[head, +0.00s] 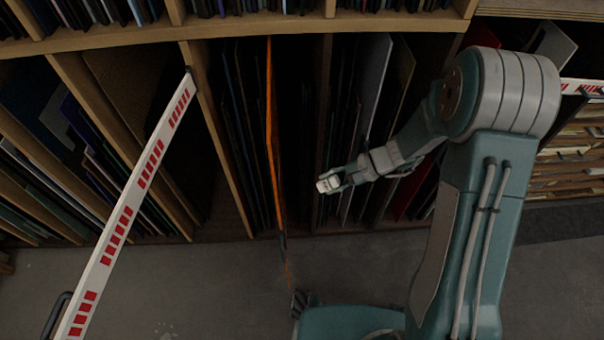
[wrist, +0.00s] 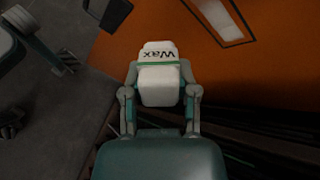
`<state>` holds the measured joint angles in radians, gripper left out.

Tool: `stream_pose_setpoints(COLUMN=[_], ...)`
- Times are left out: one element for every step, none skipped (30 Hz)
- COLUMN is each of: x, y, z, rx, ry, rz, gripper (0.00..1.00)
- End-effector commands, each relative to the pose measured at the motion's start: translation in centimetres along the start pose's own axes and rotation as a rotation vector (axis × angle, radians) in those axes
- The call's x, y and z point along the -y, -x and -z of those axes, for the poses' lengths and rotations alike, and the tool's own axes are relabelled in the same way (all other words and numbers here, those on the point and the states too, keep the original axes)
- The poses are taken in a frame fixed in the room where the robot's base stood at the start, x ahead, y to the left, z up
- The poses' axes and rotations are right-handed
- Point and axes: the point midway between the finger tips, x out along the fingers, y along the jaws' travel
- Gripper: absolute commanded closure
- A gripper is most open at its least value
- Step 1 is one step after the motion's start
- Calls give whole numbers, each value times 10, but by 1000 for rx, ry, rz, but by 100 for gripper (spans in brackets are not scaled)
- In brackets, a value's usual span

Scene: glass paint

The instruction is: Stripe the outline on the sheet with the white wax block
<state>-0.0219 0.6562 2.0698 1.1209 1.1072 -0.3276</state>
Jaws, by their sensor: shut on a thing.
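The white wax block (wrist: 160,88), with a green band and the word "Wax", is held between the two fingers of my gripper (wrist: 160,98) in the wrist view. In the head view my gripper (head: 330,181) holds the small white block in front of the rack, to the right of the orange sheet. The orange sheet (head: 274,150) shows nearly edge-on in the rack in the head view. In the wrist view its orange face (wrist: 275,70) fills the upper right. I cannot tell whether block and sheet touch.
Wooden racks (head: 190,60) hold several dark panels on both sides of the sheet. A white bar with red marks (head: 128,205) slants across the left of the head view. Grey floor (head: 190,290) lies open below the racks.

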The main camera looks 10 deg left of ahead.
Motion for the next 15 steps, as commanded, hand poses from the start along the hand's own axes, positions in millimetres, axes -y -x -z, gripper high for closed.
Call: stream_pose_setpoints(x=[0, 0, 0, 0, 0, 0, 0, 1, 1, 2, 2, 4, 5, 6, 8], y=[0, 0, 0, 0, 0, 0, 0, -1, -2, -3, -5, -7, -10, -12, -15], z=[0, 0, 0, 0, 0, 0, 0, 0, -1, -2, -2, -4, -5, -6, -8], rx=[0, 0, 0, 0, 0, 0, 0, 0, 0, 0, 0, 1, 0, 0, 0], ry=[0, 0, 0, 0, 0, 0, 0, 1, 1, 1, 1, 2, 2, 2, 2], rz=[0, 0, 0, 0, 0, 0, 0, 0, -1, -1, -1, -2, -2, -2, -2], gripper=[100, 100, 100, 100, 100, 100, 100, 100, 100, 100, 100, 100, 100, 100, 100])
